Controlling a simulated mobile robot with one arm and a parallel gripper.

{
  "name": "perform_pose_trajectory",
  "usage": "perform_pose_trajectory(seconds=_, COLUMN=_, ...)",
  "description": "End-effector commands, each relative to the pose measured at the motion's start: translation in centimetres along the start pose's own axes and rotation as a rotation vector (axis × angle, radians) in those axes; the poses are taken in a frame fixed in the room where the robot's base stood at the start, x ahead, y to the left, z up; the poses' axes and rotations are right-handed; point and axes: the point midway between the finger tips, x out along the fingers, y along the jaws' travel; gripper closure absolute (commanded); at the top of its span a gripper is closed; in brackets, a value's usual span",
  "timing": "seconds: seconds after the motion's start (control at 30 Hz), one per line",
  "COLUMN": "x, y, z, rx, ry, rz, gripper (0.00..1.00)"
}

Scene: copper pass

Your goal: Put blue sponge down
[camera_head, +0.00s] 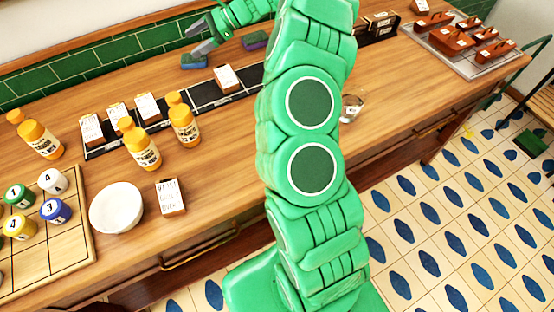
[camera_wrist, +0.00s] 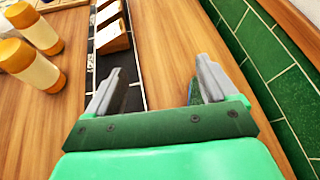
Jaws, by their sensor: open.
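The blue sponge (camera_head: 195,62) lies on the wooden counter near the green tile wall. My gripper (camera_head: 198,38) is open just behind and above it in the head view. In the wrist view my gripper (camera_wrist: 158,80) shows its two grey fingers wide apart with bare wood between them. A small piece of the blue sponge (camera_wrist: 194,92) shows at the inner side of the right finger, which hides most of it. I cannot tell whether that finger touches it.
A purple sponge (camera_head: 255,41) lies to the right. A black strip (camera_head: 208,95) with several cards runs along the counter. Several yellow bottles (camera_head: 141,146), a white bowl (camera_head: 116,207) and a game board (camera_head: 60,262) stand left. A clear glass (camera_head: 351,107) is beside my arm.

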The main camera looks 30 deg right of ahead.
Motion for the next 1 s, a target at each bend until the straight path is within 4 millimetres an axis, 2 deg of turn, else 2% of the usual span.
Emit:
perform_pose_trajectory(seconds=0.03, x=0.3, y=0.8, z=1.6, rx=-0.035, ry=0.004, rz=0.022, gripper=0.14)
perform_pose_trajectory(seconds=0.1, x=0.9, y=2.2, z=3.5, rx=-0.087, ry=0.014, rz=0.056, gripper=0.14)
perform_pose_trajectory(seconds=0.4, x=2.6, y=8.8, z=10.1, rx=-0.306, ry=0.067, rz=0.201, gripper=0.14)
perform_pose_trajectory(seconds=0.7, x=3.1, y=16.2, z=14.5, rx=-0.522, ry=0.135, rz=0.344, gripper=0.14)
perform_pose_trajectory(seconds=1.0, x=2.4, y=24.0, z=16.9, rx=-0.727, ry=0.215, rz=0.492, gripper=0.14)
